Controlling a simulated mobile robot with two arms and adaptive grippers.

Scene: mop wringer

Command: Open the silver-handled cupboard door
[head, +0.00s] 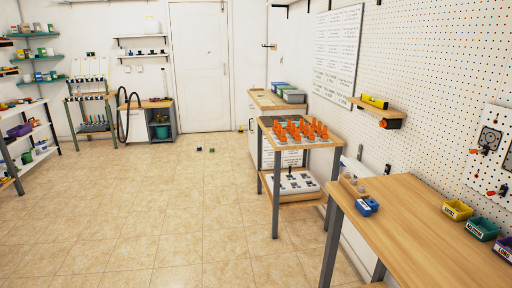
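A white cupboard (253,119) with a wooden top stands against the right wall, beyond the rack of orange items. Its front is seen at a steep angle and partly covered by the rack, and a small handle-like mark shows on it. A second low cabinet (159,119) with a wooden top stands at the back wall, with an open shelf side. I cannot tell which has a silver handle. No cupboard door looks open. Neither of my grippers is in view.
A rack (300,140) with orange items and a wooden workbench (420,225) with small bins line the right side. Shelving (28,145) stands at left. The tiled floor (150,220) is otherwise clear.

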